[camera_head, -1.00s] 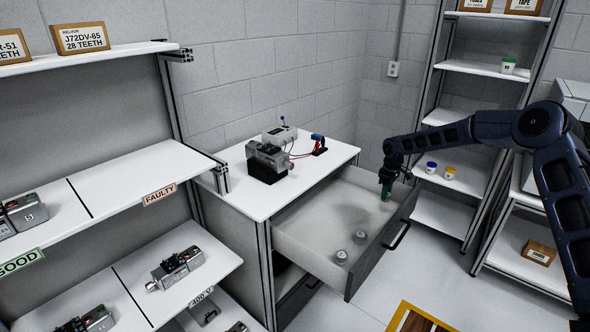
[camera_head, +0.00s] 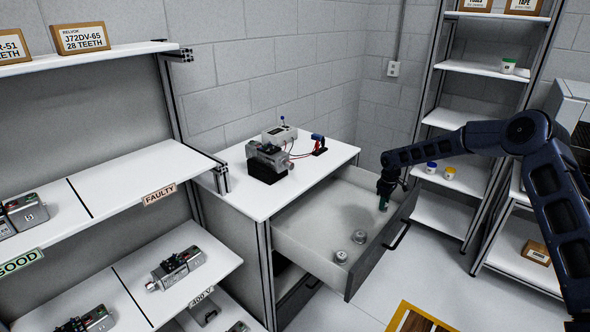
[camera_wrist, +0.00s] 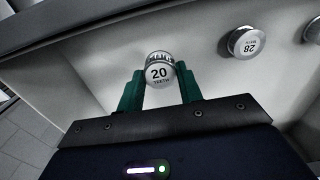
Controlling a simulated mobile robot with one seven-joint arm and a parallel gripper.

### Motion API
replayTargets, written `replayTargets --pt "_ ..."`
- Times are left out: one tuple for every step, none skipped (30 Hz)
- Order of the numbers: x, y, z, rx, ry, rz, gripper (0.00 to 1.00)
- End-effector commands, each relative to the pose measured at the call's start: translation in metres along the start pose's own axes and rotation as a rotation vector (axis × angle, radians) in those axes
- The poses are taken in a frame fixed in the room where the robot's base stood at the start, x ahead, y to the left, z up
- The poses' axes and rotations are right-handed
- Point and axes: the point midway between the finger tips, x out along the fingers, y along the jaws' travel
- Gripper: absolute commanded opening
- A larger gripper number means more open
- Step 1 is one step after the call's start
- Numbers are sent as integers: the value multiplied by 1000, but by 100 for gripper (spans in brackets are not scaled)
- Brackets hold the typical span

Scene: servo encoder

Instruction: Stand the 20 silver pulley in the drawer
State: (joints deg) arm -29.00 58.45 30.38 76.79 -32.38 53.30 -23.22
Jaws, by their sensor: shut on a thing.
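The silver 20 pulley (camera_wrist: 159,72) shows its "20 TEETH" face in the wrist view. My gripper (camera_wrist: 160,88) has its green fingers on either side of it and is shut on it. In the head view my gripper (camera_head: 384,202) is down inside the open drawer (camera_head: 318,262), near its far right corner. The pulley itself cannot be made out there. Whether it touches the drawer floor is hard to tell.
Two other silver pulleys stand in the drawer's near part, one (camera_head: 359,237) behind the other (camera_head: 341,257); one marked 28 (camera_wrist: 243,42) shows in the wrist view. The drawer's middle is bare. A white worktop (camera_head: 250,200) carries a servo unit (camera_head: 268,160).

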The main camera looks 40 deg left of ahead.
Motion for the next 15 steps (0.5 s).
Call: replayTargets --pt "3 0 0 0 -1 0 14" --pt "5 0 0 0 -1 -1 14" --pt "7 0 0 0 -1 -1 14" --pt "9 0 0 0 -1 -1 14" --pt "11 0 0 0 -1 -1 14" --pt "13 0 0 0 -1 -1 14" --pt "15 0 0 0 -1 -1 14" --pt "17 0 0 0 -1 -1 14" --pt "19 0 0 0 -1 0 14" --pt "20 0 0 0 -1 0 14" --pt "22 0 0 0 -1 0 14" --pt "24 0 0 0 -1 0 14" --pt "26 0 0 0 -1 0 14" --pt "27 0 0 0 -1 0 14" --pt "30 0 0 0 -1 0 14"
